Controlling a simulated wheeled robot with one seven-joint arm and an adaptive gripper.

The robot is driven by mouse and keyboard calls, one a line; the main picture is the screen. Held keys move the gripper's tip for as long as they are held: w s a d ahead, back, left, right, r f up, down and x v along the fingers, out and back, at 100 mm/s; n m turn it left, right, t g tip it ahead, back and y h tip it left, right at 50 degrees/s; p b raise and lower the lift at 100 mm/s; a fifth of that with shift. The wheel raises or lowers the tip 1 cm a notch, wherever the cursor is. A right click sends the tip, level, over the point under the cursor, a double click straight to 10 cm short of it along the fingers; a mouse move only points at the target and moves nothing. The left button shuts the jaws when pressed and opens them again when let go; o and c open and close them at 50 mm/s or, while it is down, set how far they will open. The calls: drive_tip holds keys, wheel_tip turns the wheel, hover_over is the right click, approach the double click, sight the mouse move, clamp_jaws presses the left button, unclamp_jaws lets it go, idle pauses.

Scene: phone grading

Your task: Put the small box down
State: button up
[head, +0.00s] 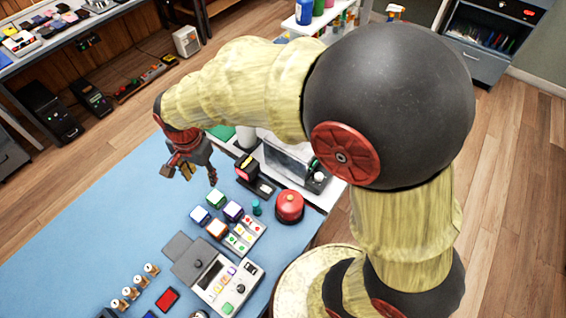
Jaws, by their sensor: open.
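My gripper (190,176) is open over the blue table mat (110,215), with its fingers pointing down. I see nothing held between the fingers, though the view is small. I cannot tell which of these is the task's small box. The gripper is apart from all of them.
A tray of coloured buttons (244,235) lies beside the boxes. A grey device (222,280) stands nearer the front. A red round canister (289,206) and a black-and-red device (250,172) stand to the right. The mat's left part is clear.

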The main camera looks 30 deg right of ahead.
drive_tip(key=s+d+r+n+t, duration=0.4)
drive_tip(key=s+d+r+n, duration=0.6)
drive_tip(key=s+d+r, duration=0.5)
drive_tip(key=shift+s+d+r, duration=0.2)
drive_tip(key=shift+s+d, duration=0.75)
drive_tip(key=shift+s, duration=0.25)
